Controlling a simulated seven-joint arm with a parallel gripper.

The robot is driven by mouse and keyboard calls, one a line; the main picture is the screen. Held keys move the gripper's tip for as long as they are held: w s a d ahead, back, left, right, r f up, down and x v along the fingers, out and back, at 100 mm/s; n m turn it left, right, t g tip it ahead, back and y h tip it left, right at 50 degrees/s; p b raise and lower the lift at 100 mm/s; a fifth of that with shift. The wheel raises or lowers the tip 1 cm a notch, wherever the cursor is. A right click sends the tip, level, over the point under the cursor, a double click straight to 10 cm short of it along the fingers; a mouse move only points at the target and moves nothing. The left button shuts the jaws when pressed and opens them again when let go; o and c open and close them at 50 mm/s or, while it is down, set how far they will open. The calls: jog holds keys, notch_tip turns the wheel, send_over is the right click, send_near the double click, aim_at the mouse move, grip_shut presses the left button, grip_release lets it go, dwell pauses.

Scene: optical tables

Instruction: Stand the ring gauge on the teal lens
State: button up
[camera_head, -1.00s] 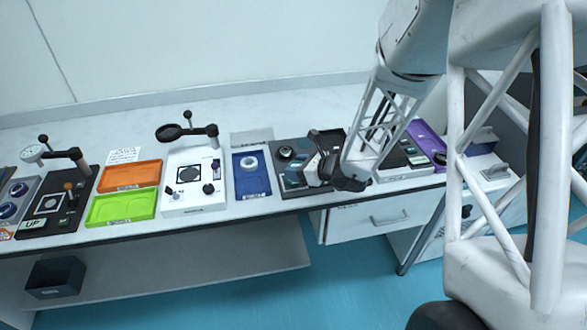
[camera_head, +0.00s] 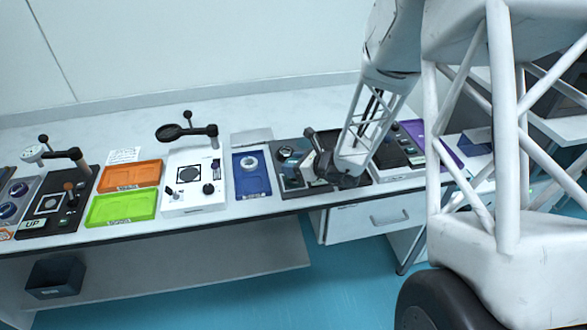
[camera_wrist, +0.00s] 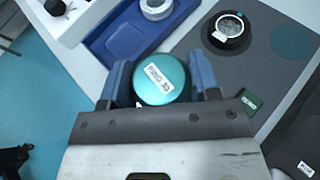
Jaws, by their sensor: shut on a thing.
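My gripper (camera_wrist: 161,82) is shut on a teal round piece (camera_wrist: 160,72) with a white label, held between its two blue fingers. The piece looks like the teal lens; the label is too blurred to read surely. In the head view my gripper (camera_head: 316,172) is over the grey mat, and the held piece cannot be made out there. A pale ring (camera_head: 249,162), which looks like the ring gauge, lies in the blue tray (camera_head: 254,188) left of my gripper. The ring also shows at the top of the wrist view (camera_wrist: 157,7), apart from my fingers.
A black round piece with a dial-like face (camera_wrist: 229,30) and a flat teal disc (camera_wrist: 292,43) are on the grey mat (camera_wrist: 265,75). A white station with a magnifier (camera_head: 196,199) stands left of the blue tray. Orange (camera_head: 130,174) and green trays (camera_head: 122,206) lie further left.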

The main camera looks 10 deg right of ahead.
jog(key=shift+f, duration=0.9)
jog(key=shift+f, duration=0.1)
jog(key=o, duration=1.1)
jog(key=shift+c, duration=0.2)
jog(key=v, duration=1.2)
